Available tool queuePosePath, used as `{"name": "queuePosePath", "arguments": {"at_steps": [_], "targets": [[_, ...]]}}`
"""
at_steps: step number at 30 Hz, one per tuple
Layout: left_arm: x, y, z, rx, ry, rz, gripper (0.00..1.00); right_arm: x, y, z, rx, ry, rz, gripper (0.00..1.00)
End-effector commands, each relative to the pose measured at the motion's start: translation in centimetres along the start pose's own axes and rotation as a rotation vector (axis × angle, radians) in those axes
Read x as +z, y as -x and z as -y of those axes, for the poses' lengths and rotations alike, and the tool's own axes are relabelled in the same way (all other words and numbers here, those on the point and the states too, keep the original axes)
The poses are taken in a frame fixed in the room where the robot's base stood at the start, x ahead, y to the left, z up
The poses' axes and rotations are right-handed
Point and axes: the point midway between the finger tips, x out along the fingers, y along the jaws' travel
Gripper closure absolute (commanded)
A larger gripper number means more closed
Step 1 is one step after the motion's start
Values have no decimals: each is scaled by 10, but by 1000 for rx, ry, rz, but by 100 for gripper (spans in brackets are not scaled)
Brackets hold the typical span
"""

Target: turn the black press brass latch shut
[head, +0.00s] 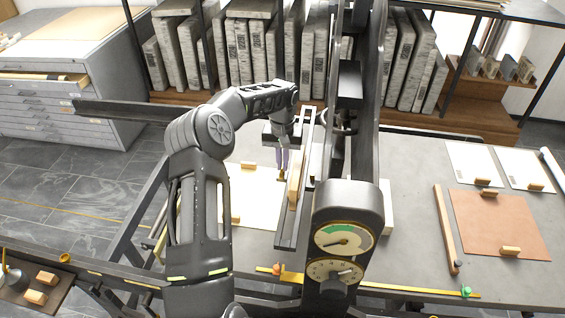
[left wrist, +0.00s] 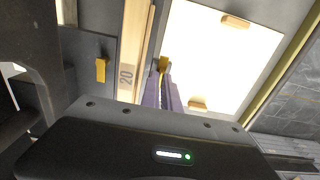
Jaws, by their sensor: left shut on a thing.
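My left gripper (head: 282,163) reaches down on the left side of the black press (head: 347,205), beside its wooden bar. The fingers are shut on a small brass piece, which looks like the brass latch (head: 282,176). In the left wrist view the purple fingers (left wrist: 168,85) meet at this brass latch (left wrist: 163,63), close to the wooden bar marked 20 (left wrist: 131,60). The fingers hide part of the latch, so I cannot tell its exact angle. My right gripper is not in view.
A white sheet (head: 252,205) with small wooden blocks lies under my left arm. A brown sheet (head: 495,222) and a wooden bar (head: 446,230) lie on the table at the right. Another yellow tab (left wrist: 101,69) shows left of the numbered bar. Stone slabs (head: 320,60) stand behind the press.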

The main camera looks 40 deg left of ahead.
Motion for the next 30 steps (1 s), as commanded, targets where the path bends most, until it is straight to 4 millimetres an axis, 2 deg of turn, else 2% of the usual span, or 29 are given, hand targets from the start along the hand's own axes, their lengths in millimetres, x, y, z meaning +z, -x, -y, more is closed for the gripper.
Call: {"name": "queuePosePath", "arguments": {"at_steps": [10, 17, 30], "targets": [[0, 0, 1, -1, 16, -1, 100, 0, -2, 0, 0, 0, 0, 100], [0, -1, 0, -1, 87, -2, 100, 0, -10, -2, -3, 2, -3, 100], [-1, -2, 0, 0, 421, -4, 100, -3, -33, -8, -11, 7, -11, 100]]}}
